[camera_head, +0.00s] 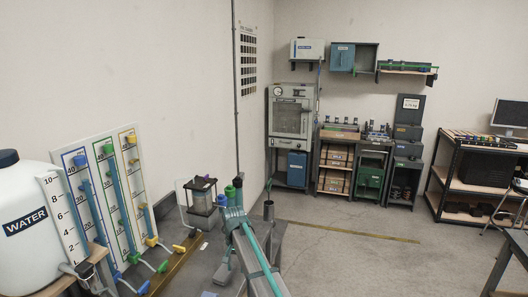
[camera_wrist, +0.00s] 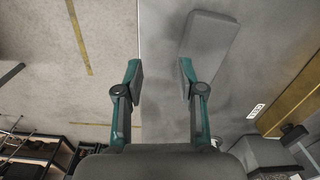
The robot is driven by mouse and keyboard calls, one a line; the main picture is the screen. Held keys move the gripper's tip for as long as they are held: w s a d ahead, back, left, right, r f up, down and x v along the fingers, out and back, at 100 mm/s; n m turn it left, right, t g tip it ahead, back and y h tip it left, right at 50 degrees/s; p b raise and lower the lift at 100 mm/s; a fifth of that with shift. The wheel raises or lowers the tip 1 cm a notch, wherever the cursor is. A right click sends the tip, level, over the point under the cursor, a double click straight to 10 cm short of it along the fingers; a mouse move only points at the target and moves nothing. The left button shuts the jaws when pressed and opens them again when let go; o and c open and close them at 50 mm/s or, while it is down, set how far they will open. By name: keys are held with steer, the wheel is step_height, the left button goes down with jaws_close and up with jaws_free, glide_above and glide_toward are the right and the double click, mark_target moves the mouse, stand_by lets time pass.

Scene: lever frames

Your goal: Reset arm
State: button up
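In the wrist view my gripper (camera_wrist: 160,78) is open. Its two teal and grey fingers stand well apart with nothing between them, over a plain grey surface. A lighter grey slab (camera_wrist: 211,34) lies beyond the right fingertip; I cannot tell whether it touches it. In the head view a grey and teal linkage (camera_head: 250,240) at the lower middle looks like my arm, beside the bench at the left. Its fingertips cannot be made out clearly there.
A white WATER tank (camera_head: 28,240) and boards with coloured levers (camera_head: 112,195) stand at the left. A small lantern-like device (camera_head: 202,197) is on the bench near the arm. Cabinets (camera_head: 290,120) and shelves line the back wall. The floor (camera_head: 345,255) right of the arm is open.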

steer(key=s+d+f+n, duration=0.1)
steer(key=s+d+f, duration=0.5)
steer(key=s+d, duration=0.35)
steer(key=s+d+f, duration=0.5)
steer(key=s+d, duration=0.4)
steer(key=s, duration=0.2)
steer(key=s+d+f+n, duration=0.1)
steer(key=s+d+f, duration=0.5)
steer(key=s+d, duration=0.35)
steer(key=s+f+g+b, duration=0.6)
steer(key=s+f+b, duration=0.4)
steer(key=s+f, duration=1.8)
steer(key=shift+a+g, duration=0.3)
steer(key=shift+g, duration=0.1)
steer(key=shift+f, duration=0.1)
